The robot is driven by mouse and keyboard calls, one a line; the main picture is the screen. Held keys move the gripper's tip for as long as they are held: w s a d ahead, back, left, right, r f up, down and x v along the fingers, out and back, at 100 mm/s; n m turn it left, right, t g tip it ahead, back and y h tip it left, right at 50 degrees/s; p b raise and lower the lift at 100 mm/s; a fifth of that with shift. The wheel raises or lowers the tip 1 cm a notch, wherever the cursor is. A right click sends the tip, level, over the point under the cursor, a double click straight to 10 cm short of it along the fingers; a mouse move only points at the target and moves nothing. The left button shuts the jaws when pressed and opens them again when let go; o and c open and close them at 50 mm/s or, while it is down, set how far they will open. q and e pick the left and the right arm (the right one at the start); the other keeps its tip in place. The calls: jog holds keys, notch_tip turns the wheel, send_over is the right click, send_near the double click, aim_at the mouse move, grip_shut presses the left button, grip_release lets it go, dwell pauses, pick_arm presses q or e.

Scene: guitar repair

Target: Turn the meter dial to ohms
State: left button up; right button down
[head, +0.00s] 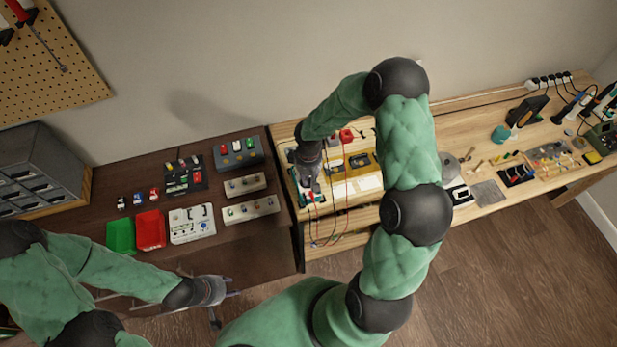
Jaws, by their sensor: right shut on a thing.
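The meter (321,197) is a small teal-edged unit at the left end of the light wooden bench, with thin red and black leads running from it. My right gripper (309,186) points down over the meter and is shut on its dial. The gripper hides the dial, so its setting cannot be read. My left gripper (226,306) is open and empty, in front of the dark bench's front edge and well away from the meter.
The light bench (465,120) carries yellow-and-black items (359,161) right of the meter, and tools further right. The dark bench (265,235) holds a green tray (120,235), a red tray (150,230), a white panel (192,223) and component blocks (251,208).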

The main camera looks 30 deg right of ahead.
aim_at(309, 180)
jog(key=shift+w+n, duration=0.1)
jog(key=shift+n, duration=0.5)
jog(key=c, duration=1.1)
grip_release()
jog(key=shift+c, duration=0.2)
jog(key=shift+r, duration=0.1)
notch_tip(309, 180, up, 12)
